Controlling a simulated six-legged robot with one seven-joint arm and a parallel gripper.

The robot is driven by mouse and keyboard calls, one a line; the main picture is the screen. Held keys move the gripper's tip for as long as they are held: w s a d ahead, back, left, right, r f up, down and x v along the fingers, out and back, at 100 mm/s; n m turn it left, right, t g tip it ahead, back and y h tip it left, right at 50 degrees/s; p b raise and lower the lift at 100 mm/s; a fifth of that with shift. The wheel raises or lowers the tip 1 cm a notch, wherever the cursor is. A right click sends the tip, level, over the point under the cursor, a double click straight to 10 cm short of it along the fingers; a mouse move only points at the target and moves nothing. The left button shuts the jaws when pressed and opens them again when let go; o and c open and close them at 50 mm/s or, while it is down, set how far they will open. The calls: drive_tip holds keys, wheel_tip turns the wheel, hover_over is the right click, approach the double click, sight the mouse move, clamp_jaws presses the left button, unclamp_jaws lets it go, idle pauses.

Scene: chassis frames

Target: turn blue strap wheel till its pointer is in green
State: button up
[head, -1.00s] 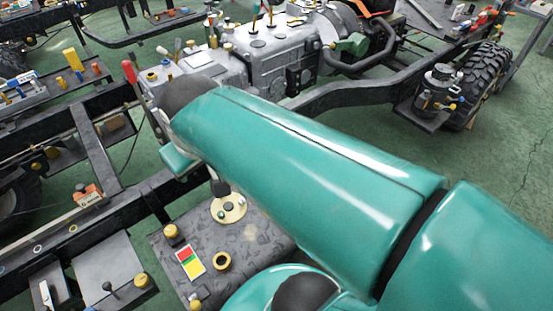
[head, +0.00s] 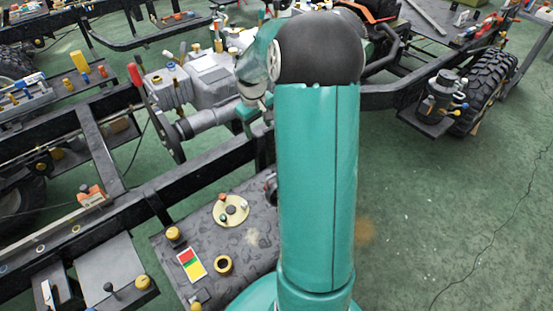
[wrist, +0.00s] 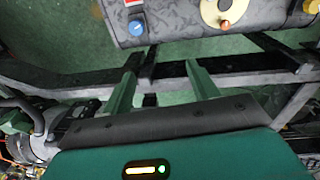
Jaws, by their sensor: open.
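A blue knob-like wheel (wrist: 136,28) with a pale ring sits on the grey mottled panel (wrist: 185,27) in the wrist view. Its pointer and any green mark are too small to make out. In the head view I cannot find it; my arm covers the right part of the panel (head: 250,240). My gripper (wrist: 162,63) is open and empty in the wrist view, its two green fingers spread apart below the panel's edge. It is apart from the blue wheel, which lies up and left of the fingertips.
A cream disc (head: 231,210) with small knobs, a red-and-yellow card (head: 190,264) and yellow knobs (head: 223,264) share the panel. Dark chassis rails (head: 150,195) and a grey gearbox (head: 210,80) stand around. Green floor (head: 440,200) is open at right.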

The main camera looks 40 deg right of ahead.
drive_tip(key=s+d+f+y, duration=0.1)
drive_tip(key=d+f, duration=0.8)
drive_tip(key=f, duration=0.1)
drive_tip(key=shift+m, duration=0.3)
drive_tip(key=f, duration=1.4)
drive_tip(key=shift+s, duration=0.2)
drive_tip(key=shift+c, duration=0.5)
drive_tip(key=c, duration=0.9)
drive_tip(key=shift+m, duration=0.3)
drive_tip(key=m, duration=0.3)
drive_tip(key=shift+r, duration=0.1)
drive_tip(key=shift+d+m, duration=0.1)
drive_tip(key=shift+m, duration=1.5)
